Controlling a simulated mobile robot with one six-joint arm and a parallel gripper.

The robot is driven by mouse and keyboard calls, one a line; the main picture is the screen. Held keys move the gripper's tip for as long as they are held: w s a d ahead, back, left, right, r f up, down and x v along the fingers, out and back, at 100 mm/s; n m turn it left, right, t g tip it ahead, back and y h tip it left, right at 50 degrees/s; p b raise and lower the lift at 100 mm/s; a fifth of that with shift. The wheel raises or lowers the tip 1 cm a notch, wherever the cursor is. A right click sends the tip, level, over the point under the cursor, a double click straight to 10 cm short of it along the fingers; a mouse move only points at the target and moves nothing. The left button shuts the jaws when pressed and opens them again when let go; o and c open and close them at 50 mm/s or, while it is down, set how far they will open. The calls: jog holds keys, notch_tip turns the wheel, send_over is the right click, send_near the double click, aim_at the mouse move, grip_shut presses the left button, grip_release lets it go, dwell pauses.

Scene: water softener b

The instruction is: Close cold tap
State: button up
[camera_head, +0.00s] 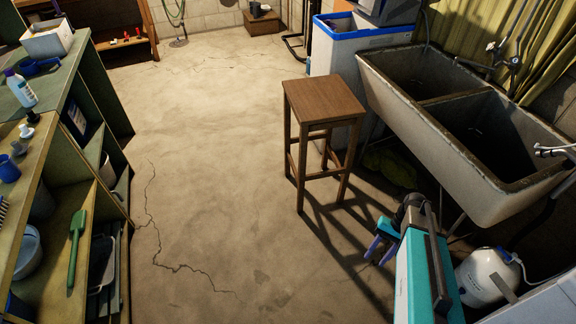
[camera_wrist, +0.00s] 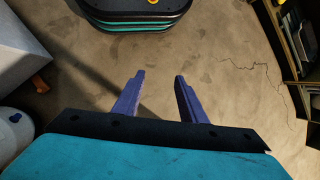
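My gripper (camera_head: 381,250) hangs low over the floor, in front of the stool and left of the double sink (camera_head: 437,146). In the wrist view my gripper (camera_wrist: 158,78) has its two purple fingers apart, with only floor between them. A metal tap (camera_head: 556,151) reaches in over the near basin at the right edge of the head view. Another tap fitting (camera_head: 505,56) stands at the sink's back edge by the curtain. I cannot tell which is the cold tap or how its handle is turned. No tap shows in the wrist view.
A wooden stool (camera_head: 322,103) stands left of the sink. A white tank (camera_head: 488,277) sits below the sink at lower right. A green shelf unit (camera_head: 78,160) lines the left side. The cracked concrete floor (camera_head: 215,150) between is clear.

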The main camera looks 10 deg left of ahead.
jog(key=s+a+f+n+g+h, duration=0.1)
jog(key=s+f, duration=0.3)
jog(key=s, duration=0.7)
jog(key=s+a+f+n+h, duration=0.1)
jog(key=s+f, duration=0.4)
jog(key=s, duration=0.6)
jog(key=shift+a+f+n+g+h, duration=0.15)
jog(key=shift+a+n+g+h, duration=0.2)
jog(key=shift+a+h, duration=0.45)
jog(key=shift+a, duration=0.15)
jog(key=shift+c, duration=0.9)
